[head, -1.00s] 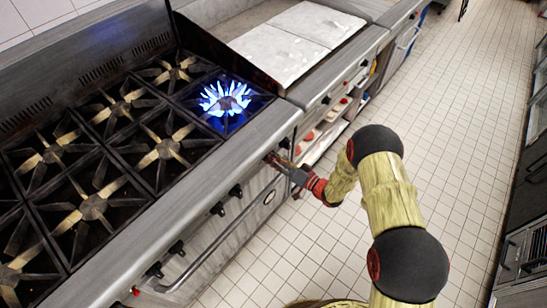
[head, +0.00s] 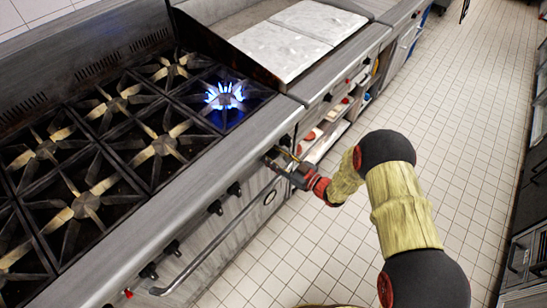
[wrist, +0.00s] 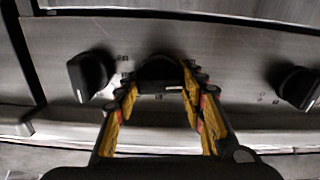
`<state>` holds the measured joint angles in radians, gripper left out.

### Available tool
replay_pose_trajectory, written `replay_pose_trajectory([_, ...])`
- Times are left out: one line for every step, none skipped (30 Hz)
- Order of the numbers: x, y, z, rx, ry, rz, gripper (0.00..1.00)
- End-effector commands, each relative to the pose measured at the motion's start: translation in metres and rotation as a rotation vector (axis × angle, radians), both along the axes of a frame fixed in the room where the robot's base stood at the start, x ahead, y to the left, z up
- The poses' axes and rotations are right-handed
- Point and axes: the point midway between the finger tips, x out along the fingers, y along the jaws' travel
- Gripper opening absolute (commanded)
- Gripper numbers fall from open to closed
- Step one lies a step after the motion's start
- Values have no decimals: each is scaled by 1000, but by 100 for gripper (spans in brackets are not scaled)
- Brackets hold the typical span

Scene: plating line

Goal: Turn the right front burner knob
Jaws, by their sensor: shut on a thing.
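The right front burner (head: 225,98) is lit, with a low blue flame. My gripper (head: 272,160) is at the stove's front panel, below that burner. In the wrist view my gripper (wrist: 160,100) has its yellow-padded fingers on both sides of a dark round knob (wrist: 160,72) and is shut on it. The fingers hide the sides of this knob. In the head view the knob is hidden by my gripper.
Another black knob (wrist: 90,75) is close on the left of my fingers, and one (wrist: 297,87) is farther right. An oven handle (head: 215,250) runs below the panel. Other burners are unlit. The tiled floor (head: 300,230) is clear.

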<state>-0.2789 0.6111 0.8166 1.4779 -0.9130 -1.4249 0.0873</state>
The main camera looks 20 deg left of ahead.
Motion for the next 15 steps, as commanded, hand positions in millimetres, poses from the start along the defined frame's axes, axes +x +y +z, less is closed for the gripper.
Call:
replay_pose_trajectory([0,0,-2,-15,-37,-1,15])
replay_pose_trajectory([0,0,-2,-24,-59,-1,15])
replay_pose_trajectory([0,0,-2,-37,-89,-1,15])
replay_pose_trajectory([0,0,-2,-45,-110,-1,15])
replay_pose_trajectory([0,0,-2,-53,-128,-1,15])
replay_pose_trajectory([-1,0,-2,-63,-153,-1,15])
replay_pose_trajectory([-1,0,-2,-72,-172,-1,15])
replay_pose_trajectory([-1,0,-2,-78,-187,-1,15])
replay_pose_trajectory([-1,0,-2,-87,-208,-1,15])
replay_pose_trajectory([-1,0,-2,-93,-222,-1,15])
replay_pose_trajectory([-1,0,-2,-99,-236,-1,15])
replay_pose_trajectory([-1,0,-2,-105,-252,-1,15])
replay_pose_trajectory([-1,0,-2,-110,-263,-1,15])
replay_pose_trajectory([-1,0,-2,-115,-272,-1,15])
replay_pose_trajectory([-1,0,-2,-119,-283,-1,15])
